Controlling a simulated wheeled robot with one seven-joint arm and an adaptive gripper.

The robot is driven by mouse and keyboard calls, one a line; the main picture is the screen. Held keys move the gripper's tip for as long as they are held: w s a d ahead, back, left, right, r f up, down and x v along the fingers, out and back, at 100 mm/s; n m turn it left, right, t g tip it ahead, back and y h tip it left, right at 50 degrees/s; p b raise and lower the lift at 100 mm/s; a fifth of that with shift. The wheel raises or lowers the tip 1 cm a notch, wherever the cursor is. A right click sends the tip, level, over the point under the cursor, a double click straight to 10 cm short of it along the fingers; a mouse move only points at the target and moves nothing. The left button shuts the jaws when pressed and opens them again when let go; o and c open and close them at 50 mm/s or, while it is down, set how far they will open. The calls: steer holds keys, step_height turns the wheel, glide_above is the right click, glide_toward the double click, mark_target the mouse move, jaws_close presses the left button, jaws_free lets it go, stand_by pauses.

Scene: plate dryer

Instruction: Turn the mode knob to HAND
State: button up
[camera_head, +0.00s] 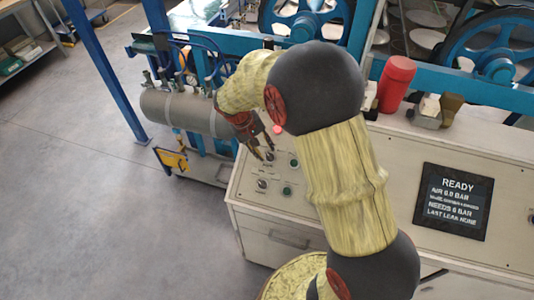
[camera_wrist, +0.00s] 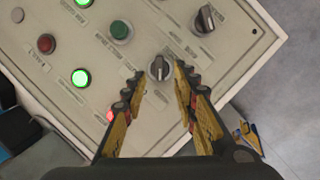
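A black rotary knob with a pale pointer bar (camera_wrist: 159,67) sits on the cream control panel (camera_wrist: 125,60) in the wrist view. A second black knob (camera_wrist: 205,20) sits at the upper right of that view. The small print beside both is too blurred to read, so I cannot tell which is the mode knob. My gripper (camera_wrist: 159,75) is open, its fingertips on either side of the first knob; I cannot tell whether they touch it. In the head view my gripper (camera_head: 262,148) is over the panel's left part, with a knob (camera_head: 262,184) nearer the front edge.
The wrist view also shows a green button (camera_wrist: 120,31), a red button (camera_wrist: 46,44), lit green lamps (camera_wrist: 81,78) and a red lamp (camera_wrist: 110,116). A display (camera_head: 455,201) reads READY. A red cylinder (camera_head: 396,82) stands at the panel's back. Open floor (camera_head: 80,170) lies left.

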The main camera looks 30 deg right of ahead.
steer(key=v, duration=0.7)
steer(key=shift+r, duration=0.35)
steer(key=shift+a, duration=0.15)
